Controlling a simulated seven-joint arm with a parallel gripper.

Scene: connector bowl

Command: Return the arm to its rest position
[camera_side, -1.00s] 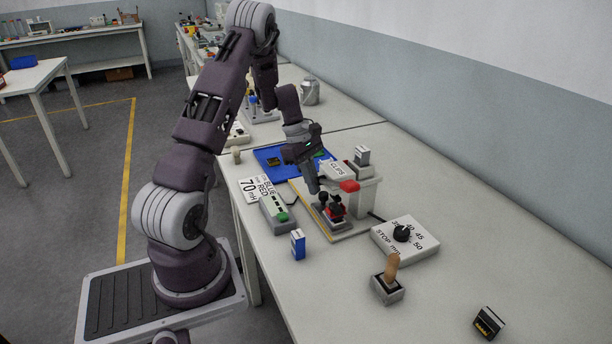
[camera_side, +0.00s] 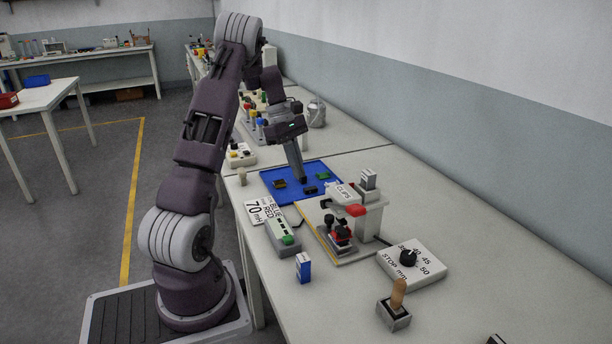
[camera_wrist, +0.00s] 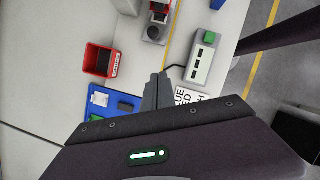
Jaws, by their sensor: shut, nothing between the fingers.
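My arm is bent over the white bench, and my gripper (camera_side: 300,180) points down above the blue mat (camera_side: 275,196). Its fingers are together with nothing between them. In the wrist view, my gripper's closed fingertips (camera_wrist: 158,78) show in the middle, between the red CLIPS bin (camera_wrist: 100,60) and the grey box with a green button (camera_wrist: 202,60). Small dark and green pieces lie on the mat. I cannot tell how far the fingertips are above the mat.
A fixture (camera_side: 340,238) with the CLIPS bin stands right of the mat. The grey green-button box (camera_side: 283,238), a blue-and-white box (camera_side: 303,268), a dial box (camera_side: 412,262) and a wooden-handled stamp (camera_side: 396,308) are nearer. A metal can (camera_side: 317,112) stands behind.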

